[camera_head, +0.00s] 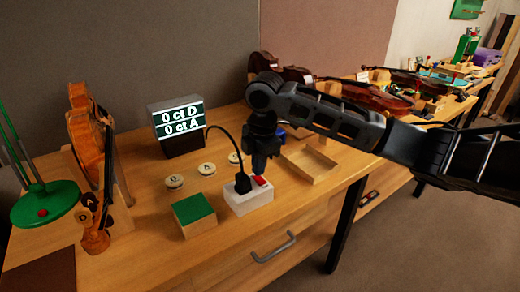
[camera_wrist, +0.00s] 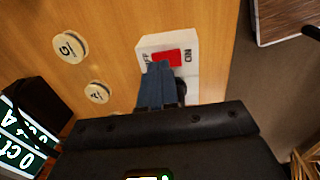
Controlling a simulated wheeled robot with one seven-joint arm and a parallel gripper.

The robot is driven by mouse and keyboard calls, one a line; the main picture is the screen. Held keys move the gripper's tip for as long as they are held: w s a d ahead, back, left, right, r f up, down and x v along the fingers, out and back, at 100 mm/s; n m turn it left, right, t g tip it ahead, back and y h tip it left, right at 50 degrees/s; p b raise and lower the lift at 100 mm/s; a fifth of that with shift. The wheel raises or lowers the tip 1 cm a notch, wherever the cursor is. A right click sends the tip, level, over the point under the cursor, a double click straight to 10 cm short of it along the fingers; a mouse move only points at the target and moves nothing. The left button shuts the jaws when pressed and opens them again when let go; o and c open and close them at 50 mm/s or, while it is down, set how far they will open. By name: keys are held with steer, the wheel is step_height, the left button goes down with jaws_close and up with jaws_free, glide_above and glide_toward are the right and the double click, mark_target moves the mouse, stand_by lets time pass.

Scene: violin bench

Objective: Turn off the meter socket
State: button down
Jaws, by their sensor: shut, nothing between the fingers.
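The meter socket (camera_head: 245,204) is a white box on the bench's front part, with a black plug (camera_head: 242,183) and cable on it. Its red rocker switch (camera_head: 261,181) also shows in the wrist view (camera_wrist: 167,58), between the labels OFF on the left and ON on the right. The meter (camera_head: 178,126) is lit and reads "0 ct D" and "0 ct A". My gripper (camera_head: 259,170) is shut and empty, just above the socket. In the wrist view its fingertips (camera_wrist: 159,68) overlap the switch's near edge on the OFF side. I cannot tell whether they touch it.
A green-topped block (camera_head: 194,209) stands left of the socket, with round lettered buttons (camera_head: 206,169) behind. An open wooden tray (camera_head: 310,165) lies to the right. A violin (camera_head: 88,130) stands upright at the left beside a green round stand (camera_head: 45,204). More violins lie along the back right.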

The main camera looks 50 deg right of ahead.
steer(key=shift+f, duration=0.65)
steer(key=shift+w+f, duration=0.1)
